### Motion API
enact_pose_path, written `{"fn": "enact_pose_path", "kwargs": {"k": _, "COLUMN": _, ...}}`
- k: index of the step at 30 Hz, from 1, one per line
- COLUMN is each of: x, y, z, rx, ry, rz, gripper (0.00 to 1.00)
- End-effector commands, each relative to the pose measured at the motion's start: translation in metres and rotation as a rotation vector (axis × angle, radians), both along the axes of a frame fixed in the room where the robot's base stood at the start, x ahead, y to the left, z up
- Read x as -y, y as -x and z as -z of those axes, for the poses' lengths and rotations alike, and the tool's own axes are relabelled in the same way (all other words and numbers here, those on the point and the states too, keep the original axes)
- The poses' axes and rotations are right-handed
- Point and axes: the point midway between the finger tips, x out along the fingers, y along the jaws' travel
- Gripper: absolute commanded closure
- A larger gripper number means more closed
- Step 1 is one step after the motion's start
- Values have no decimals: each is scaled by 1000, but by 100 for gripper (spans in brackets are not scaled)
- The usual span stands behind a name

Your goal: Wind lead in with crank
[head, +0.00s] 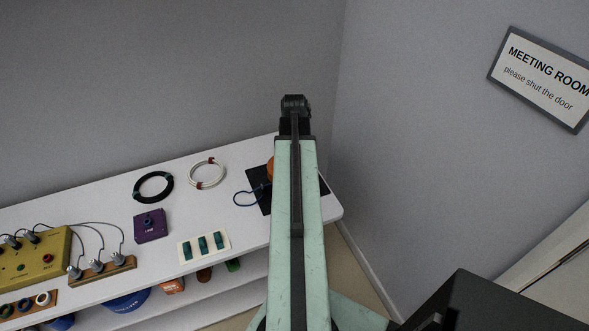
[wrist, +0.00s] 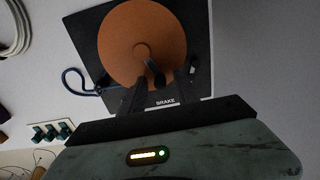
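An orange reel disc (wrist: 125,40) is mounted on a black plate (wrist: 88,22) marked BRAKE in the wrist view. A dark crank handle (wrist: 155,72) stands on the disc near its lower edge. A blue lead (wrist: 72,80) comes out at the left of the plate and ends in a loop. My gripper (wrist: 157,84) is at the disc's lower edge, its two dark fingers apart with the handle between their tips. I cannot tell whether they touch it. In the head view my arm hides most of the reel; the blue lead (head: 245,198) shows left of it.
The white bench (head: 105,190) carries a black cable coil (head: 138,190), a white cable coil (head: 193,180), a purple box (head: 151,227), a card with green pieces (head: 203,245) and a yellow box (head: 38,255). Grey walls stand close behind and to the right.

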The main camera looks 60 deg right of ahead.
Motion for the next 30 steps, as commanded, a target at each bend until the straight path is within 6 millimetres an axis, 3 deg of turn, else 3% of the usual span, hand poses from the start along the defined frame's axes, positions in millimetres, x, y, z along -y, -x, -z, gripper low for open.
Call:
{"fn": "enact_pose_path", "kwargs": {"k": 3, "x": 0, "y": 0, "z": -1, "rx": 0, "ry": 0, "rz": 0, "gripper": 66}}
{"fn": "enact_pose_path", "kwargs": {"k": 7, "x": 0, "y": 0, "z": -1, "rx": 0, "ry": 0, "rz": 0, "gripper": 100}}
{"fn": "enact_pose_path", "kwargs": {"k": 20, "x": 3, "y": 1, "z": -1, "rx": 0, "ry": 0, "rz": -50, "gripper": 100}}
{"fn": "enact_pose_path", "kwargs": {"k": 30, "x": 15, "y": 2, "z": -1, "rx": 0, "ry": 0, "rz": -295, "gripper": 100}}
